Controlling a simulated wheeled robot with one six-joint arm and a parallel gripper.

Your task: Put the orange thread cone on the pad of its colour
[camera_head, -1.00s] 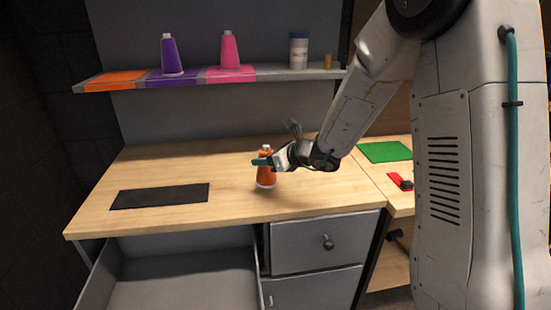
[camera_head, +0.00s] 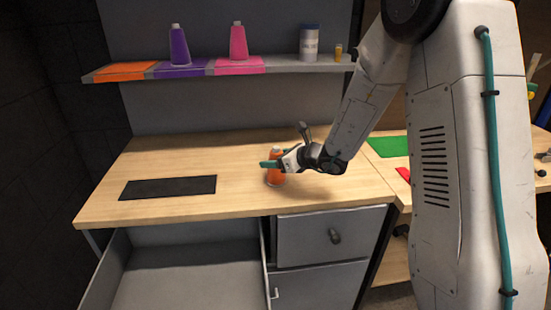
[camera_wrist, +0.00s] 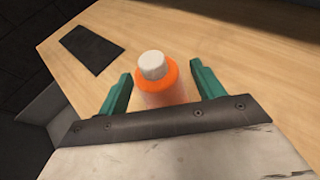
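The orange thread cone (camera_head: 275,176) stands upright on the wooden worktop, with a white top. In the wrist view the cone (camera_wrist: 160,84) is between the two green fingers of my gripper (camera_wrist: 160,88), with a visible gap on at least the right side. My gripper (camera_head: 272,164) is at the cone's upper part in the head view, its fingers apart. The orange pad (camera_head: 125,71) lies bare at the left end of the grey wall shelf. Part of the cone is hidden by my gripper.
A purple cone (camera_head: 179,45) stands on the purple pad and a pink cone (camera_head: 238,42) on the pink pad. A jar (camera_head: 309,43) and a small yellow item (camera_head: 338,52) share the shelf. A black mat (camera_head: 168,187) lies on the worktop. An open drawer (camera_head: 190,285) juts out below.

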